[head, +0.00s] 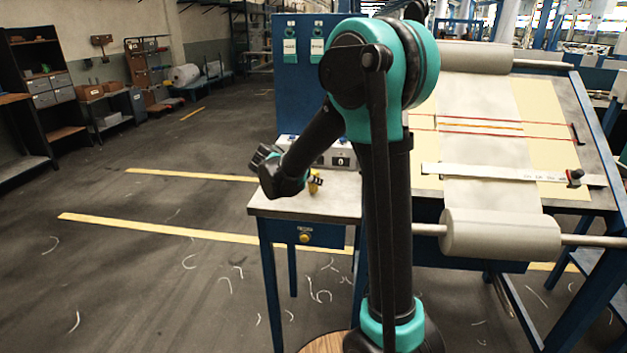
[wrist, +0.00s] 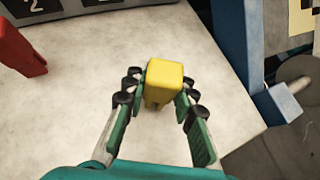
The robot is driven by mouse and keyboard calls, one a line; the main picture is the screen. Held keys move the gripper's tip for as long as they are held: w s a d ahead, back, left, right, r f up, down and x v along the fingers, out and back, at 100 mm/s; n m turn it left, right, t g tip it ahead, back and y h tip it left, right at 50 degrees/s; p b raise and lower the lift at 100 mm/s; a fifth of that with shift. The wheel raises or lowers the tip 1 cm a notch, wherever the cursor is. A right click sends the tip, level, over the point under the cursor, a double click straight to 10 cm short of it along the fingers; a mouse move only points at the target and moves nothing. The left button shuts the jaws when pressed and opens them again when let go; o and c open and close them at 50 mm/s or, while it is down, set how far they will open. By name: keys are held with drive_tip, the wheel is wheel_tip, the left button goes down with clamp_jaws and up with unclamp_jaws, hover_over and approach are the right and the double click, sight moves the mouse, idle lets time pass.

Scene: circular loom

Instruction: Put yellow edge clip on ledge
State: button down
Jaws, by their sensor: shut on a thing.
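The yellow edge clip (wrist: 164,72) is a small yellow block with a darker slot in its near side. My gripper (wrist: 158,92) has its two green, black-padded fingers closed on the clip's two sides. The arm partly hides the gripper there. I cannot tell whether the clip touches the tabletop. I cannot tell which surface is the ledge.
A red block (wrist: 20,46) stands at the left of the tabletop in the wrist view. A blue post (wrist: 238,50) rises along the right edge. A control box (head: 342,155) stands at the back of the table. A sloped loom frame with a white roller (head: 500,234) is at right.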

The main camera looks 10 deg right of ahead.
drive_tip(key=shift+f, duration=0.3)
drive_tip(key=c, duration=1.2)
unclamp_jaws()
drive_tip(key=shift+o, duration=0.2)
drive_tip(key=v, duration=1.2)
